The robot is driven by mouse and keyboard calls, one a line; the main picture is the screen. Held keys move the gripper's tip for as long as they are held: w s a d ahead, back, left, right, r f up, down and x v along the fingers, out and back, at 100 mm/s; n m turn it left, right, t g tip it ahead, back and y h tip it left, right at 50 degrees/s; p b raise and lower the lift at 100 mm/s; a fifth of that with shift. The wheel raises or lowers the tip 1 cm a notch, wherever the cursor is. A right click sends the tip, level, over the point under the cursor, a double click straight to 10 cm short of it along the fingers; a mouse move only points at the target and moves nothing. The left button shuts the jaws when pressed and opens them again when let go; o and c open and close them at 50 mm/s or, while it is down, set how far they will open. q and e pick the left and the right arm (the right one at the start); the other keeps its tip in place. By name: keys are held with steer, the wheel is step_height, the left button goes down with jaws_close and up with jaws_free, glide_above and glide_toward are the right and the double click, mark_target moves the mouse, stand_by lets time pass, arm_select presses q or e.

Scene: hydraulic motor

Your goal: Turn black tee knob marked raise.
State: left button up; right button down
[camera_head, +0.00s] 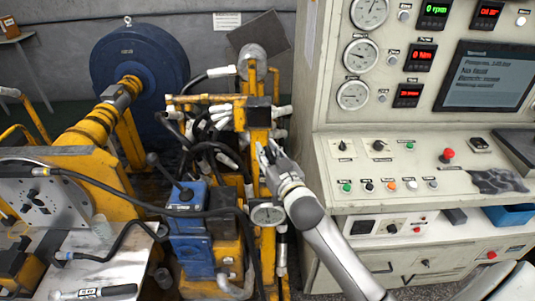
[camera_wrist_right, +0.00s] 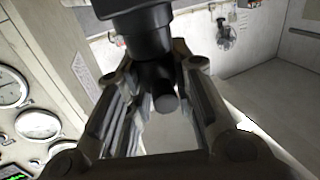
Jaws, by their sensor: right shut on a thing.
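My right gripper (camera_head: 265,152) reaches up from the lower right to the yellow post (camera_head: 254,133) of the test rig. In the head view its fingers hide what they hold. In the right wrist view, my right gripper (camera_wrist_right: 163,72) is shut on a black knob (camera_wrist_right: 145,35) at the top of the picture. A short round black bar of this knob points down between the two fingers. No raise marking is legible in either view. My left gripper is not in view.
A cream control console (camera_head: 320,140) with gauges, displays and small knobs stands close to the right of my right arm. Black hoses and a blue valve block (camera_head: 188,225) with a lever crowd the left side. A metal table (camera_head: 105,270) is at the lower left.

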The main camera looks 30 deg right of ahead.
mark_target(270, 160)
steer(key=shift+r+m+g+h+b, duration=0.15)
steer(key=shift+m+g+h+b, duration=0.35)
steer(key=shift+m+h+b, duration=1.25)
stand_by(4.0)
steer(key=shift+n+h+p, duration=0.35)
steer(key=c, duration=1.2)
jaws_free()
steer(key=shift+s+f, duration=0.2)
steer(key=shift+s, duration=0.05)
steer(key=shift+v, duration=3.5)
steer(key=shift+r, duration=0.1)
